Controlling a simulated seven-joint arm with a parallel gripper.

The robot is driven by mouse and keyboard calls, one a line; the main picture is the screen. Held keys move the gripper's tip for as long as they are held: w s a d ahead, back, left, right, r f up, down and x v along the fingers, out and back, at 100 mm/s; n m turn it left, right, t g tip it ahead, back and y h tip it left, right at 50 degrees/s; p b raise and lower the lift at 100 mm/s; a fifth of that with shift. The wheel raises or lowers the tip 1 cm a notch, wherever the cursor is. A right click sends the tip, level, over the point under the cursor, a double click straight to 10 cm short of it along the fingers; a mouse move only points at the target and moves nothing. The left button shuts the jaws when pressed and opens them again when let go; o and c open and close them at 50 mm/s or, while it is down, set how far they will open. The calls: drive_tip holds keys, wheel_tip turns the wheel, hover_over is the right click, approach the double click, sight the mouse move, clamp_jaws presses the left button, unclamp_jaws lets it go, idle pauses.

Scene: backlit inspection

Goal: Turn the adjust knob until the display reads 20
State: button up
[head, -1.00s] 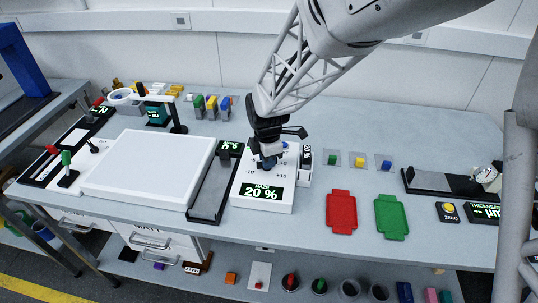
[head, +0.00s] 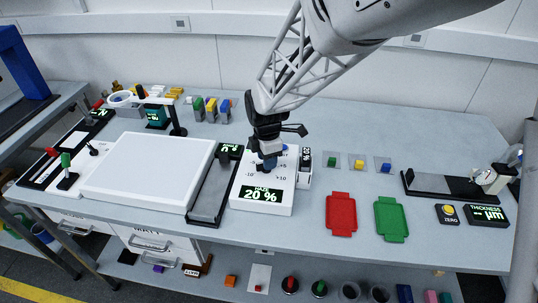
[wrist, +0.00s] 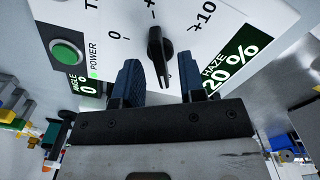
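The haze meter is a white box (head: 236,188) near the middle of the bench. Its HAZE display (head: 261,194) reads 20 %, and the display also shows in the wrist view (wrist: 232,58). The adjust knob (wrist: 157,45) is black with a raised grip bar, set on a white face with a printed scale including 0 and +10. My gripper (head: 268,163) is over the meter's face and hides the knob in the head view. In the wrist view my gripper's two blue fingers (wrist: 161,75) stand apart, one on each side of the knob's bar, with visible gaps.
A green power button (wrist: 67,52) and an angle display (wrist: 88,84) are beside the meter's face. Red (head: 341,214) and green (head: 391,220) trays lie right.

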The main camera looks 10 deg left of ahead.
drive_tip(key=shift+r, duration=3.1)
drive_tip(key=shift+d+r, duration=0.15)
drive_tip(key=shift+d, duration=0.05)
drive_tip(key=s+d+r+m+t, duration=0.1)
drive_tip(key=s+d+r+m, duration=0.45)
drive_tip(key=d, duration=0.25)
drive_tip(key=s+d+r+m, duration=0.4)
drive_tip(key=d+m, duration=0.2)
drive_tip(key=d, duration=0.3)
drive_tip(key=s+d+r+m+t, duration=0.1)
drive_tip(key=s+d+m, duration=1)
drive_tip(key=s+m, duration=0.2)
drive_tip(key=s, duration=0.2)
drive_tip(key=shift+s+d+r+t, duration=0.3)
drive_tip(key=shift+s+r, duration=0.05)
